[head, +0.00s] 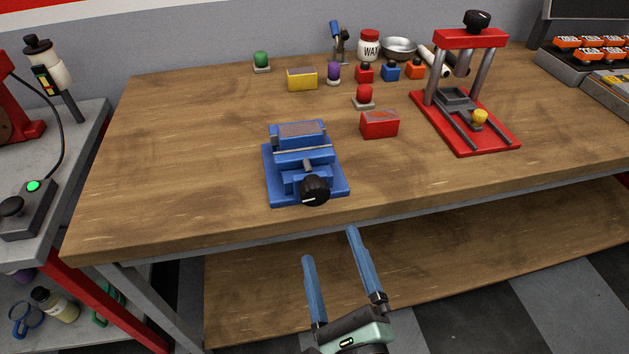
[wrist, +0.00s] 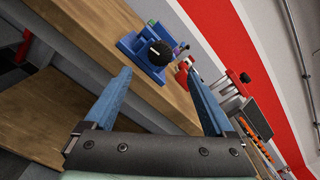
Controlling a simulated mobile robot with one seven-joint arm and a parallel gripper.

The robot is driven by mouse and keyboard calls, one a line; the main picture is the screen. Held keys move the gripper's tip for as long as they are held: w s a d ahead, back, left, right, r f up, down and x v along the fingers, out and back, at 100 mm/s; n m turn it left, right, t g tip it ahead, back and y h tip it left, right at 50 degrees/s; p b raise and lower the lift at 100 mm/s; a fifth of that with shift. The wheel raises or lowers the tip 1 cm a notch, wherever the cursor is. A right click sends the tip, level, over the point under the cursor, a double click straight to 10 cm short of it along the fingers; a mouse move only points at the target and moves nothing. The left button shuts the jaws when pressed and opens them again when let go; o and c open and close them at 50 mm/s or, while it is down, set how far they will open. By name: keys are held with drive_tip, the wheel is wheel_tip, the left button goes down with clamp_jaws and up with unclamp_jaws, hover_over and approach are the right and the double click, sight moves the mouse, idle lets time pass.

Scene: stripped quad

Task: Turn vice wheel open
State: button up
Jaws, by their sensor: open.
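The blue vice (head: 302,156) stands on the wooden workbench near its front edge. Its wheel is a round black knob (head: 315,190) with a white mark, on the vice's front side. The vice (wrist: 133,46) and the knob (wrist: 160,53) also show in the wrist view, beyond my fingertips. My gripper (head: 330,245) has two blue fingers spread apart with nothing between them. It is in front of the bench, below and nearer than the knob, and not touching it. In the wrist view my gripper (wrist: 157,80) frames the knob between its fingertips at a distance.
A red block (head: 379,124) and a red press (head: 465,110) stand right of the vice. A yellow block (head: 302,79) and several small items lie behind. The bench's front edge (head: 400,203) and lower shelf (head: 440,255) lie close to my gripper. The bench top left of the vice is clear.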

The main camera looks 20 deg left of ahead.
sight(315, 197)
drive_tip(key=p+x, duration=0.1)
drive_tip(key=x, duration=1.1)
drive_tip(key=c, duration=1.4)
